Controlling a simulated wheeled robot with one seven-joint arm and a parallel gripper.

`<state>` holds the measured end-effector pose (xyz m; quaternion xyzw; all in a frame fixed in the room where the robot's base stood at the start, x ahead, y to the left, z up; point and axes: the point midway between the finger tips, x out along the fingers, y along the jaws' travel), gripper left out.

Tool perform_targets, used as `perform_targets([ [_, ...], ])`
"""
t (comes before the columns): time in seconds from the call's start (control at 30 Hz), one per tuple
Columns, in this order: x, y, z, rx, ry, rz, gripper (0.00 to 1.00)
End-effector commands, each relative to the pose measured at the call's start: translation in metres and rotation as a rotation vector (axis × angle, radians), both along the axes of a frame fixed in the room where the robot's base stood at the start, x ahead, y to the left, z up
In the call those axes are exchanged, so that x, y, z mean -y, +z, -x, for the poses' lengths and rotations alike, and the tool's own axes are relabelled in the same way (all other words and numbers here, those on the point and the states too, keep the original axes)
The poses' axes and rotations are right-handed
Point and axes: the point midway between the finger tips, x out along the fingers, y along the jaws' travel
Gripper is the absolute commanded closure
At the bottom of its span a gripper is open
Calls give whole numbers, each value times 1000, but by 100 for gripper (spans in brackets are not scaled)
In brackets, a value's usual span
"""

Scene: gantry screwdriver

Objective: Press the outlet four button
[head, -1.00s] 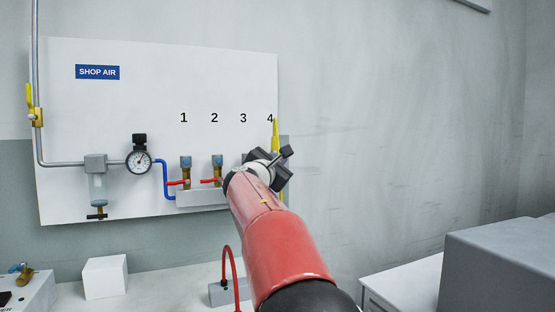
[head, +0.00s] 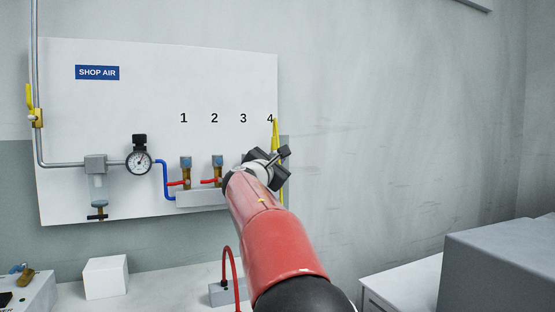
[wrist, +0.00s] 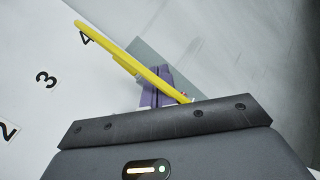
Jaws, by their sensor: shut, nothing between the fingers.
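The "4" label (head: 269,118) is at the right edge of the white SHOP AIR panel (head: 110,130), and it also shows in the wrist view (wrist: 86,38). My gripper (head: 284,154) is in front of the panel's right edge, below the "4". It is shut with nothing held and hides outlet four's button in the head view. In the wrist view a purple part (wrist: 155,90) shows just beyond my gripper's dark edge, below the "4"; I cannot tell whether it is the button. I cannot tell whether my gripper touches anything.
A yellow strip (head: 276,134) hangs at the panel's right edge, and in the wrist view it (wrist: 120,55) crosses over the purple part. Outlets one (head: 186,170) and two (head: 217,170) have red hoses. A grey box (head: 500,265) stands at right. Bare wall is right of the panel.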

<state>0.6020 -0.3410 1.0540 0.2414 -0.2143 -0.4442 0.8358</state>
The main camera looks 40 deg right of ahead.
Motion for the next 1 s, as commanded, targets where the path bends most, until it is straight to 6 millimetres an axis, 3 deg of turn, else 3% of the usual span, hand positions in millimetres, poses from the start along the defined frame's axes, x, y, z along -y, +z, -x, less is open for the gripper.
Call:
perform_targets([
  [0.57,1,0,-3,0,0,0,100],
  [1.0,-3,-1,14,0,-1,1,100],
])
